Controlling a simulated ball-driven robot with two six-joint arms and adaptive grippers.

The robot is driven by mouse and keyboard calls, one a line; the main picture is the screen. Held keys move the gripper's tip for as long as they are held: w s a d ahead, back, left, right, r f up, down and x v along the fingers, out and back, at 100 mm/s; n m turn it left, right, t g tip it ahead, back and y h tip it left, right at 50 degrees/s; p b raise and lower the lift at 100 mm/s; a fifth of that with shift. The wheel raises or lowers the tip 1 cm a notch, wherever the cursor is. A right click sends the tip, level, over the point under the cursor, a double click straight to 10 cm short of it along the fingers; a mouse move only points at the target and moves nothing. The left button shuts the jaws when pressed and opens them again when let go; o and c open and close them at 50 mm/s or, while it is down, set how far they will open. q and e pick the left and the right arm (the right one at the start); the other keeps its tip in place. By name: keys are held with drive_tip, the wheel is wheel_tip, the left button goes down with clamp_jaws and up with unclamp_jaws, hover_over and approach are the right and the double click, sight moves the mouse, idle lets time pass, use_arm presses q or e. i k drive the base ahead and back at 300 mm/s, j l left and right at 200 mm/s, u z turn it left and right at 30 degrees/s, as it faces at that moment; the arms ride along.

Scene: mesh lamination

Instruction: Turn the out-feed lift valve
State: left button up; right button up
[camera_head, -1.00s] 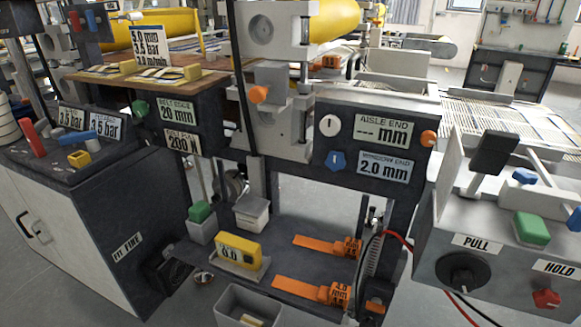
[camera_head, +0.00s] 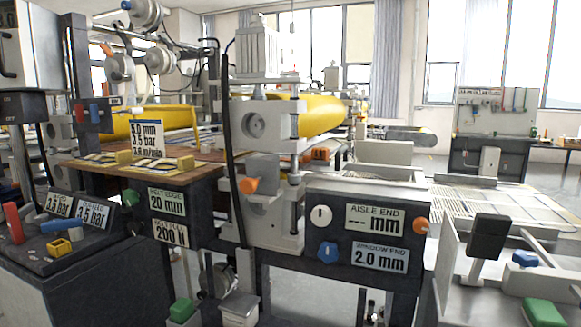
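No label reading out-feed lift valve is legible. At the right, a black-handled lever (camera_head: 488,237) stands tilted on a grey box (camera_head: 455,290); I cannot tell whether it is the valve. At the left, a red handle (camera_head: 13,219) and a blue handle (camera_head: 57,226) stand on a dark panel beside two pressure labels. An orange knob (camera_head: 249,185) sits on the roller frame, and another orange knob (camera_head: 421,225) is at the right end of the gap panel. Neither of my grippers is in view.
The dark gap panel (camera_head: 335,220) carries a white dial (camera_head: 320,215), a blue knob (camera_head: 328,252) and labels "AISLE END" and "WINDOW END 2.0 mm". Open floor lies behind, towards a workbench (camera_head: 490,150).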

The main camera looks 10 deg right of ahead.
sight(74, 225)
drive_tip(key=i+j+u, duration=0.15)
drive_tip(key=u, duration=0.3)
drive_tip(key=i+j+u, duration=0.2)
drive_tip(key=j+u, duration=0.15)
drive_tip(key=u, duration=0.15)
